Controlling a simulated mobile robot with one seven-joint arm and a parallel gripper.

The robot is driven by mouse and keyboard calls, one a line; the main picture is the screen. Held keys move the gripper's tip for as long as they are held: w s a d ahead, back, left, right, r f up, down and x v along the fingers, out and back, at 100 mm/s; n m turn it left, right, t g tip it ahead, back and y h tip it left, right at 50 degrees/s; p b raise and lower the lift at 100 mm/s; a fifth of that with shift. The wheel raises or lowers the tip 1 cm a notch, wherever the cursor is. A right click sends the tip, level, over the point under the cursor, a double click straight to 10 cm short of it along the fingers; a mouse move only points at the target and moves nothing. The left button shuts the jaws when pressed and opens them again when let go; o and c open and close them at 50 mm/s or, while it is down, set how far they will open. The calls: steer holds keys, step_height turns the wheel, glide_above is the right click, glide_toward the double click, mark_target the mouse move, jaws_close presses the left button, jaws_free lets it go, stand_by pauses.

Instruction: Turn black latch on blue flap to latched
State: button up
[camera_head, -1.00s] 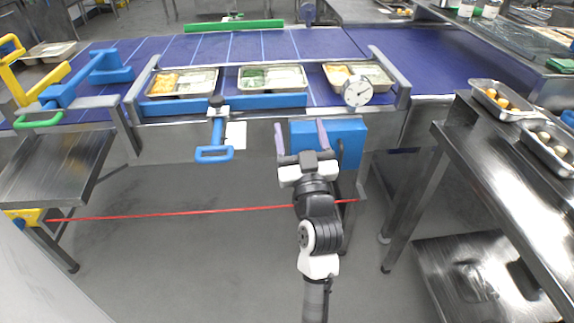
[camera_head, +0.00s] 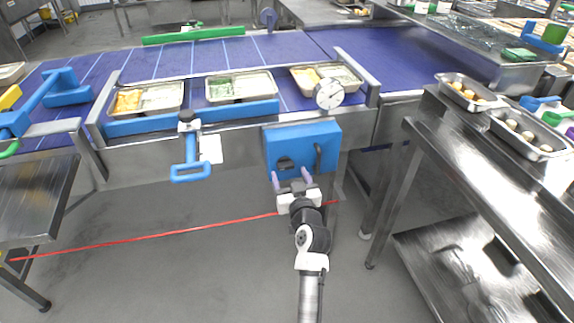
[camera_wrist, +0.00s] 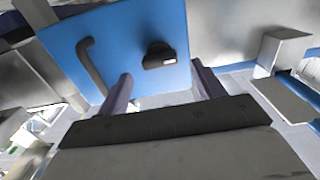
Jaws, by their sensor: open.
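The blue flap (camera_head: 303,136) is a panel hanging on the front of the conveyor frame. The black latch (camera_head: 285,162) is a small dark knob on its lower left part; it also shows in the wrist view (camera_wrist: 158,56), with a pale mark on one end. A curved black handle (camera_head: 319,158) stands on the flap to the right of the latch; in the wrist view it appears on the left (camera_wrist: 90,66). My gripper (camera_head: 291,177) is open and empty, its two purple-grey fingers just below the latch. In the wrist view the latch lies beyond and between the fingertips (camera_wrist: 160,82), apart from both.
A round white dial (camera_head: 329,94) stands above the flap. Several food trays (camera_head: 240,86) sit on the conveyor. A blue-handled lever (camera_head: 190,172) hangs to the left. A steel table (camera_head: 470,160) stands at right. A red line (camera_head: 150,236) crosses behind my arm.

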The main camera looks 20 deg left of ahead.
mark_target(287, 168)
steer(key=shift+p+x, duration=0.3)
steer(key=shift+x, duration=1.45)
steer(key=c, duration=1)
